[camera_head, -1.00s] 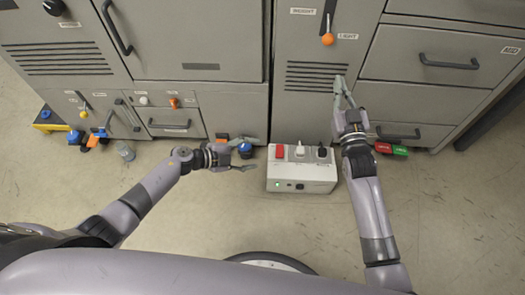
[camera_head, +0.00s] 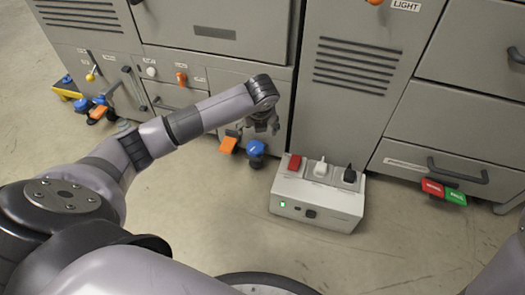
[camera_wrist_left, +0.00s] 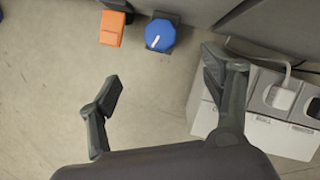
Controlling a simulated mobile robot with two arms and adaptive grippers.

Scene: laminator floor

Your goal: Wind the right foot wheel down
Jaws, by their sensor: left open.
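The right foot wheel (camera_head: 256,148) is a blue knob low at the cabinet's foot, beside an orange block (camera_head: 228,145). In the left wrist view the blue wheel (camera_wrist_left: 160,35) shows a white mark on its face, with the orange block (camera_wrist_left: 112,28) to its left. My right gripper is out of view.
A white switch box (camera_head: 318,205) with red, white and black plugs or switches stands on the floor right of the wheel, close to the left gripper's right finger. Another blue wheel (camera_head: 82,105) is at the left foot. Red and green tags (camera_head: 444,191) are at right.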

